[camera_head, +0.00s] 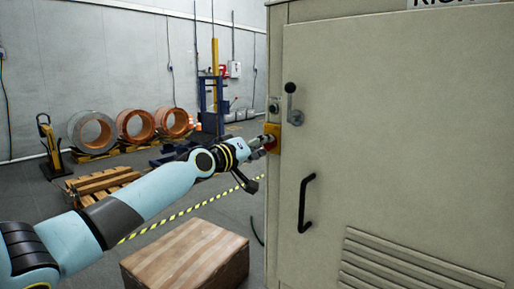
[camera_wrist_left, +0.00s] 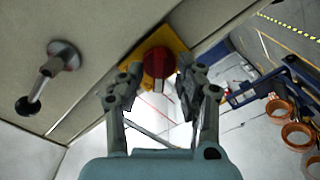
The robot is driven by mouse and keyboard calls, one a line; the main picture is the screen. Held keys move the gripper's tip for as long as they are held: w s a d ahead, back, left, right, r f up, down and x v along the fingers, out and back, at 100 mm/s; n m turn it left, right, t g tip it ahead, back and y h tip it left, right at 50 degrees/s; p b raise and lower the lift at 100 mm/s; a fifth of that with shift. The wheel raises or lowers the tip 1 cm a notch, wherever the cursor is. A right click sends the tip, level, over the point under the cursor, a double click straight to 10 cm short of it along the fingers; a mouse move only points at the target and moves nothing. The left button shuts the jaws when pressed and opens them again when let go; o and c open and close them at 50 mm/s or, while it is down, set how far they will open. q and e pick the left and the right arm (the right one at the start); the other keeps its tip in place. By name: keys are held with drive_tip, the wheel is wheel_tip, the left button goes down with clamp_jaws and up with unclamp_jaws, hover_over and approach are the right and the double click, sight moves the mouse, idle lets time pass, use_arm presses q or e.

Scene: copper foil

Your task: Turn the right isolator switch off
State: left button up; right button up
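The isolator switch is a red knob on a yellow plate (camera_head: 276,130), on the narrow edge of a beige cabinet (camera_head: 400,130). A partly cut-off label (camera_head: 444,3) is at the cabinet's top. In the left wrist view, the red knob (camera_wrist_left: 157,66) sits between my left gripper's fingertips on its yellow plate (camera_wrist_left: 182,48). My left gripper (camera_head: 267,144) is at the switch and mostly hides the knob in the head view. Its fingers (camera_wrist_left: 160,82) are apart, one on each side of the knob; I cannot tell whether they touch it. My right gripper is not in view.
A lever with a black ball end (camera_head: 290,88) sticks out of the cabinet door close to the switch. A black door handle (camera_head: 305,203) is below. A wooden box (camera_head: 188,258) stands on the floor beside the cabinet. Copper coils (camera_head: 136,125) and a pallet (camera_head: 102,182) are farther back.

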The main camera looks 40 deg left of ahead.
use_arm(q)
drive_tip(key=s, duration=0.7)
drive_tip(key=shift+s+a, duration=0.15)
drive_tip(key=shift+a, duration=0.15)
drive_tip(key=shift+f, duration=0.15)
drive_tip(key=s+f+g+y, duration=0.1)
drive_tip(key=s+f+g, duration=0.2)
drive_tip(key=s+f, duration=0.75)
drive_tip(key=s+d+f+n+g+y, duration=0.1)
drive_tip(key=s+f+g, duration=0.2)
drive_tip(key=f, duration=1.4)
drive_tip(key=s+f+g+y, duration=0.1)
drive_tip(key=s+f+g, duration=0.2)
drive_tip(key=s+f, duration=0.75)
drive_tip(key=s+d+f+m+g, duration=0.3)
drive_tip(key=s+f, duration=0.4)
drive_tip(key=s, duration=0.4)
drive_tip(key=s+d+f+m+g, duration=0.2)
drive_tip(key=s+f, duration=0.5)
drive_tip(key=s, duration=0.5)
drive_tip(key=s+d+f+m+g, duration=0.3)
drive_tip(key=s+f, duration=0.4)
drive_tip(key=s, duration=0.5)
drive_tip(key=shift+d+f+m+g+h, duration=0.3)
drive_tip(key=shift+d+f+m+h, duration=0.1)
drive_tip(key=shift+d+m, duration=0.6)
drive_tip(key=shift+c, duration=0.4)
